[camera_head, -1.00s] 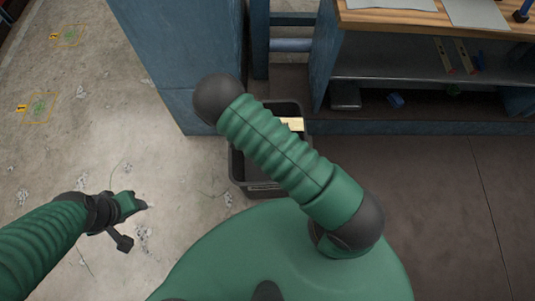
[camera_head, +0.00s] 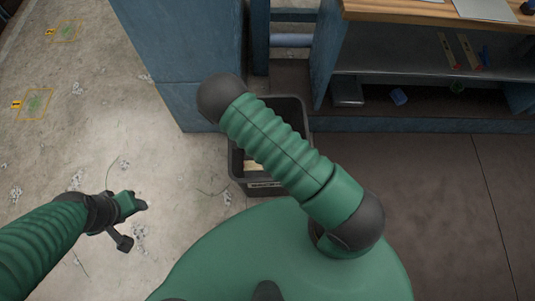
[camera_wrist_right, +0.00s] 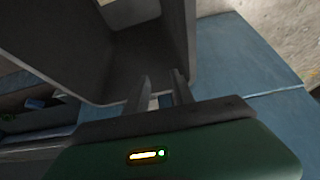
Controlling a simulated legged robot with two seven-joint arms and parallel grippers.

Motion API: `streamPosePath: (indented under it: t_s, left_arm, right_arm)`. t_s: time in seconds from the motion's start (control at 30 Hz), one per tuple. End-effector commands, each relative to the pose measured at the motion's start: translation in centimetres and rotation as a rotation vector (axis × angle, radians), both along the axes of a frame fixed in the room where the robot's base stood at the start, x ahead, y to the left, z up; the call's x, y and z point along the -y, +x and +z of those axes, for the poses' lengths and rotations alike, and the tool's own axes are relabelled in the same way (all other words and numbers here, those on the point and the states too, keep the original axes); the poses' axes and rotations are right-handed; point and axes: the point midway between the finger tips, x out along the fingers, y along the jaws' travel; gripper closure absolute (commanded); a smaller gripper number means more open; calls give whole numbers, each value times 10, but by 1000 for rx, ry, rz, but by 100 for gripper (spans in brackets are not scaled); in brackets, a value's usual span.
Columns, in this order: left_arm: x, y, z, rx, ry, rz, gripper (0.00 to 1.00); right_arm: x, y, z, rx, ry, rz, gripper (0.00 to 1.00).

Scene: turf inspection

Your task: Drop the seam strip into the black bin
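The black bin (camera_head: 263,188) stands on the floor in front of me, partly hidden behind my right arm in the head view. A pale yellowish piece, apparently the seam strip (camera_head: 252,165), shows inside the bin near its front left. In the right wrist view, dark walls that look like the bin (camera_wrist_right: 70,45) fill the upper left. My right gripper (camera_wrist_right: 160,84) has its two fingers apart, with no strip visible between them; the arm hides it in the head view. My left gripper (camera_head: 138,204) is over the floor at left, too small to read its opening.
A wooden-topped bench (camera_head: 420,14) with a shelf (camera_head: 400,65) of small items is at right. Debris and yellow-marked patches (camera_head: 36,103) lie on the concrete at left. Dark floor at right is clear.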

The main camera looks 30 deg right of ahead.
Motion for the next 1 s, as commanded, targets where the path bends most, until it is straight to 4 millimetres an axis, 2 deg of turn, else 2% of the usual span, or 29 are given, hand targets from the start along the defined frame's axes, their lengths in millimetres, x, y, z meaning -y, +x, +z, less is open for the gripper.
streamPosePath:
  t_s: [0.13, 0.23, 0.7, 0.83, 1.0]
  left_arm:
    - [0, 0, 2, 0, 0, 0, 51]
    - [0, 0, 13, 0, 0, -1, 51]
    - [-1, 1, 126, 0, 0, 0, 51]
    - [-1, 1, 144, 0, 0, -1, 51]
    - [-1, 1, 150, 0, 0, -1, 51]
  right_arm:
    - [0, 0, 2, 0, 0, 0, 70]
    - [-4, -3, 13, 0, -2, 0, 70]
    - [-35, -52, 124, -2, -1, 1, 70]
    - [-42, -63, 142, -2, 0, 0, 70]
    - [-46, -69, 148, 0, -1, 0, 70]
